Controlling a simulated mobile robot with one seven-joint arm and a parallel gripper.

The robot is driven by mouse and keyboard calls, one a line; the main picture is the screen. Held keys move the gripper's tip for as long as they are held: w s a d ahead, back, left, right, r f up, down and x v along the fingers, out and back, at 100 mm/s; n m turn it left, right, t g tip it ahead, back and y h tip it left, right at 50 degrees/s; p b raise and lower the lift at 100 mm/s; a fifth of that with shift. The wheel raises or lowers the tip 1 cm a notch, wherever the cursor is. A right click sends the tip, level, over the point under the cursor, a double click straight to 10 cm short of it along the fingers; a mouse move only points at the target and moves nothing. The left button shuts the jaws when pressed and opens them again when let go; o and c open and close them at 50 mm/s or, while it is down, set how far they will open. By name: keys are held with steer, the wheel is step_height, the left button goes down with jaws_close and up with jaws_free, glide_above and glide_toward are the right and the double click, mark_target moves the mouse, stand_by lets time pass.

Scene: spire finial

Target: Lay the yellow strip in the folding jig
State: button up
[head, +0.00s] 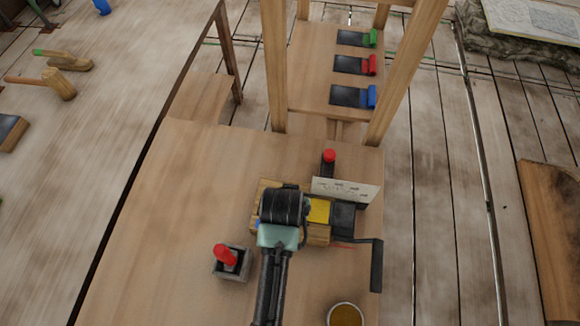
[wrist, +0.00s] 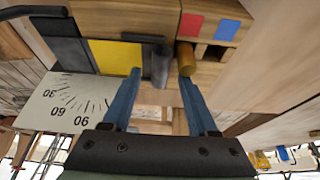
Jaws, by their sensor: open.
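A flat yellow piece (wrist: 115,56), which looks like the yellow strip, lies against dark parts of the folding jig (wrist: 72,55). It also shows in the head view (head: 319,210), just right of my gripper (head: 284,207). The jig has a black block (head: 343,219) and a crank at its right. In the wrist view my gripper (wrist: 160,74) is open, with its blue fingers apart and nothing visibly clamped. A grey cylinder (wrist: 161,66) and an ochre cylinder (wrist: 186,58) show by the fingertips; I cannot tell if they touch. My wrist hides part of the jig in the head view.
A dial card (head: 345,190) stands behind the jig, near a red knob (head: 329,156). A grey holder (head: 230,266) with a red handle stands at left, a round tin (head: 345,315) in front. A wooden block carries red (wrist: 191,25) and blue squares. The table's left is clear.

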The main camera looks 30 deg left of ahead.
steer(key=v, duration=1.1)
steer(key=shift+r, duration=0.35)
steer(key=shift+s, duration=0.1)
steer(key=w+d+r+m+t, duration=0.1)
steer(key=w+r+t, duration=0.35)
steer(key=r, duration=0.55)
steer(key=w+d+r+t+y, duration=0.1)
steer(key=w+d+r+t, duration=0.15)
steer(key=w+r, duration=0.55)
steer(key=w+r+m+t, duration=0.1)
steer(key=w+r+t, duration=0.3)
steer(key=r, duration=0.8)
steer(key=s+d+r+t, duration=0.2)
steer(key=s+r+t, duration=0.2)
steer(key=r, duration=0.5)
steer(key=s+d+r+t+h, duration=0.1)
steer(key=s+d+r+t, duration=0.2)
steer(key=r, duration=0.7)
steer(key=s+d+r+m+t+h, duration=0.1)
steer(key=s+d+r+t, duration=0.2)
steer(key=r, duration=0.7)
steer(key=shift+s+r+t, duration=0.2)
steer(key=shift+s+t, duration=0.8)
